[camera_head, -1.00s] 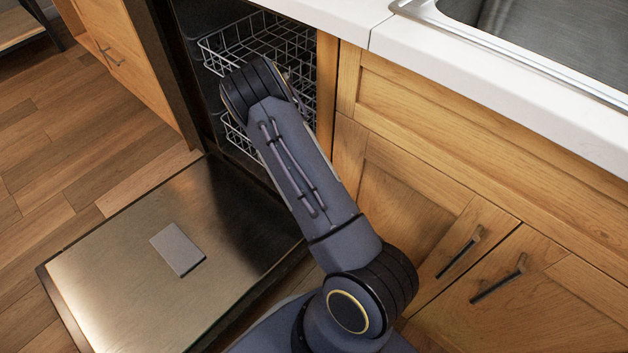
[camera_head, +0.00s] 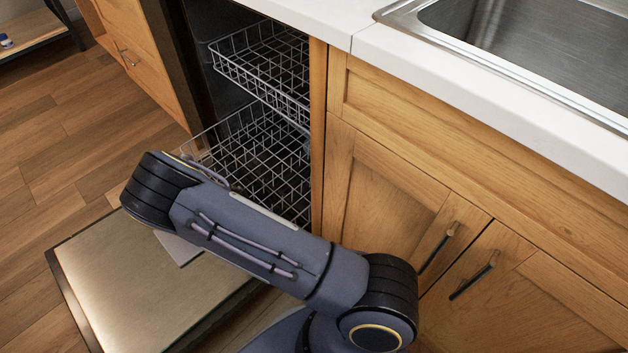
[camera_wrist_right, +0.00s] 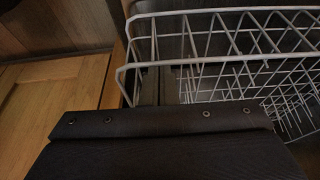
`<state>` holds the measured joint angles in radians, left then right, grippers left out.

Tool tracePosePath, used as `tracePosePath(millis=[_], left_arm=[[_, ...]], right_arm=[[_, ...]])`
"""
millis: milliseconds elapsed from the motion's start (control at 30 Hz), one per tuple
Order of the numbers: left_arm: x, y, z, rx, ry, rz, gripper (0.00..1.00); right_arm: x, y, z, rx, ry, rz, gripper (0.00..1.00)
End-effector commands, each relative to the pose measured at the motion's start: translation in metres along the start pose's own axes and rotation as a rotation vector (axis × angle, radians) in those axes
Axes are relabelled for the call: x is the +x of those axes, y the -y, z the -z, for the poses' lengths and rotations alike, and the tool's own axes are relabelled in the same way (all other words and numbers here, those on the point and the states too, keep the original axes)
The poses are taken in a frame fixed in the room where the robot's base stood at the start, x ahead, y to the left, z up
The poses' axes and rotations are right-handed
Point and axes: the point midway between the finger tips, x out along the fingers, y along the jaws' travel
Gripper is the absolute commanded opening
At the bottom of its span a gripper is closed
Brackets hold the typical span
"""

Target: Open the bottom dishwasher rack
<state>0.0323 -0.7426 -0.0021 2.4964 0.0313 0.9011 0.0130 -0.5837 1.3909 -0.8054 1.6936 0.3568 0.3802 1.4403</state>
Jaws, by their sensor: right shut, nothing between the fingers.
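The dishwasher's bottom rack (camera_head: 262,150) is a grey wire basket below the top rack (camera_head: 265,65). It sticks out past the top rack, over the lowered door (camera_head: 120,270); my right arm hides its front lower part. In the right wrist view the bottom rack's wire rim (camera_wrist_right: 215,63) fills the upper right. My right gripper (camera_wrist_right: 167,88) shows there past its dark housing, shut and empty, close to the rack's front corner. Whether it touches the wire is unclear. In the head view my arm hides the right gripper. My left gripper is out of view.
Wooden cabinets with dark handles (camera_head: 473,281) stand right of the dishwasher, below a white counter (camera_head: 350,40) and a steel sink (camera_head: 480,40). Wooden floor (camera_head: 60,130) is clear on the left.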

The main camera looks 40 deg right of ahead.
Motion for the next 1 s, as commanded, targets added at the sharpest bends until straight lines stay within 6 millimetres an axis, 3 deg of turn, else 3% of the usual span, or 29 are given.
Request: tracePosePath(millis=[33, 200, 500, 700, 1000], left_arm=[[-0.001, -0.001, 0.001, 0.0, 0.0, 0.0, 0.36], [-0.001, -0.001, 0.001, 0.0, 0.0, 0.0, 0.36], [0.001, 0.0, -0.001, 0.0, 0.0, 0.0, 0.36], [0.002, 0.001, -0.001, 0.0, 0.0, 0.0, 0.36], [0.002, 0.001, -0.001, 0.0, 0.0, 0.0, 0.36]], right_arm=[[-0.007, 0.001, -0.019, -0.01, -0.001, 0.003, 0.0], [-0.024, 0.001, -0.07, -0.008, 0.0, 0.005, 0.0], [-0.045, 0.0, -0.132, -0.003, 0.001, 0.002, 0.0], [-0.052, 0.0, -0.149, 0.0, 0.001, 0.001, 0.0], [-0.053, 0.001, -0.153, 0.002, 0.001, 0.0, 0.0]])
